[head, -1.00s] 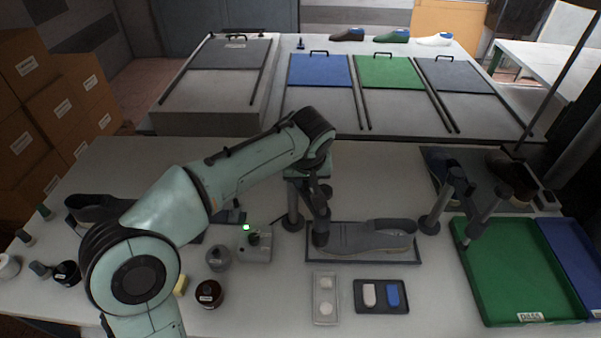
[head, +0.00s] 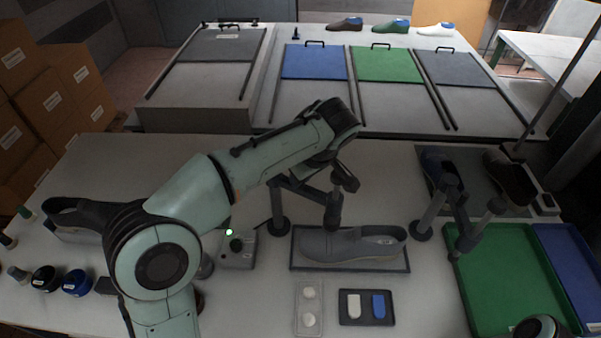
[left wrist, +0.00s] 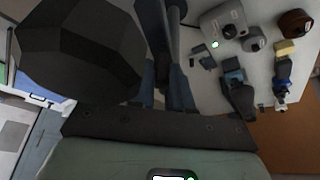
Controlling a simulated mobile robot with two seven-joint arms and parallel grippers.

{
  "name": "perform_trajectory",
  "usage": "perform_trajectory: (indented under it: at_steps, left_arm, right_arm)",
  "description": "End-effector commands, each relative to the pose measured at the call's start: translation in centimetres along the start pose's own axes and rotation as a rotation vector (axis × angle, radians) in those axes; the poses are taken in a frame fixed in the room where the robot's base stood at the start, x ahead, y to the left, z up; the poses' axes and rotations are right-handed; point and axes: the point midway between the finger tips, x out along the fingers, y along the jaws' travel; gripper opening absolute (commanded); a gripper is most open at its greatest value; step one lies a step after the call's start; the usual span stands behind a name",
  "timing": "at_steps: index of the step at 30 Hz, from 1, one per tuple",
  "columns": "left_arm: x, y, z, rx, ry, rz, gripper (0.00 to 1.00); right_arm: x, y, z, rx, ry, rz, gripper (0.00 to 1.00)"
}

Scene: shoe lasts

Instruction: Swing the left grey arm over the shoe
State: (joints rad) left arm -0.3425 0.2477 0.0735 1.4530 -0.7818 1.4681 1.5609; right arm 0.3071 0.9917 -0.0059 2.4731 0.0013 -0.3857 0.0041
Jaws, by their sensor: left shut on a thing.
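The grey shoe (head: 350,245) lies on a dark tray (head: 300,263) in the middle of the table. The left grey arm (head: 305,190) stands on a post (head: 279,222) at the shoe's left. Its dark hanging end (head: 333,212) is at the shoe's left part; I cannot tell whether it touches. My left gripper (head: 343,180) is shut on the left grey arm near its free end, above and behind the shoe. In the left wrist view, its fingers (left wrist: 165,85) are beside a large dark faceted block (left wrist: 80,50).
Another grey arm (head: 438,208) stands right of the shoe. A green tray (head: 510,270) and a blue tray (head: 572,260) lie at the right. A control box (head: 238,250) with a green light is left of the shoe. Small trays (head: 366,307) lie in front.

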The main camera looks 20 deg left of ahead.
Motion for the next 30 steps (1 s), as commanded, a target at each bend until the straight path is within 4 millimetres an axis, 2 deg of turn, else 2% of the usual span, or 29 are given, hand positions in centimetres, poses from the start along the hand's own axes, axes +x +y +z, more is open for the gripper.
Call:
perform_trajectory:
  at_steps: [13,14,16,26,30]
  left_arm:
    - [-0.1,0.1,-0.1,-0.014,0.003,0.001,0.0]
    - [-0.1,0.1,-0.1,-0.014,0.003,0.001,0.22]
    - [-0.1,0.1,-0.1,-0.014,0.003,0.001,0.44]
    - [-0.2,0.1,0.0,-0.012,0.001,-0.001,0.44]
    - [-1.7,0.1,-0.1,-0.011,0.002,0.002,0.44]
  right_arm:
    - [-0.1,0.0,0.0,0.0,0.0,0.0,0.58]
    - [-0.1,0.0,0.0,0.0,0.0,0.0,0.58]
    - [-0.1,0.0,0.0,0.0,0.0,0.0,0.58]
    - [-0.1,0.0,0.0,0.0,0.0,0.0,0.58]
    - [-0.4,-0.2,-0.2,-0.001,0.003,-0.001,0.58]
